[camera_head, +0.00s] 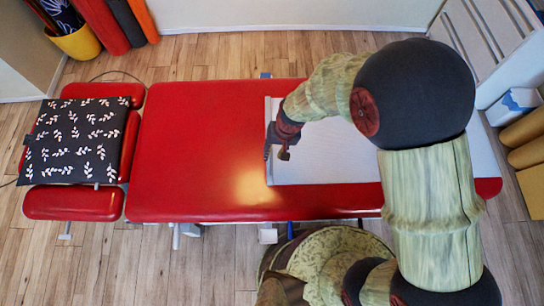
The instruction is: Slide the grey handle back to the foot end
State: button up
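A red treatment table (200,150) lies lengthwise across the view, with its headrest at the left. A pale grey-white sheet (330,150) covers part of its right half. A thin pale strip (269,175) runs along the sheet's left edge; I cannot tell whether this is the grey handle, and no other handle stands out. My gripper (276,154) points down at this left edge, around the middle of the table's width. Its fingers are small and dark here, and I cannot tell whether they hold anything. My arm hides part of the sheet and the table's right side.
A black cushion with white leaves (75,140) lies on the red headrest (72,203). A yellow bucket (77,43) and rolled mats (101,22) stand at the back left. Wall bars (490,40) and tan rolls (525,130) are at the right. The red top left of my gripper is bare.

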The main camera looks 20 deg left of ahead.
aim_at(270, 161)
jog(key=f, duration=0.2)
jog(key=a+f+b, duration=0.1)
jog(key=f, duration=0.2)
jog(key=shift+s, duration=0.2)
jog(key=shift+c, duration=0.4)
grip_shut()
dwell(0.3)
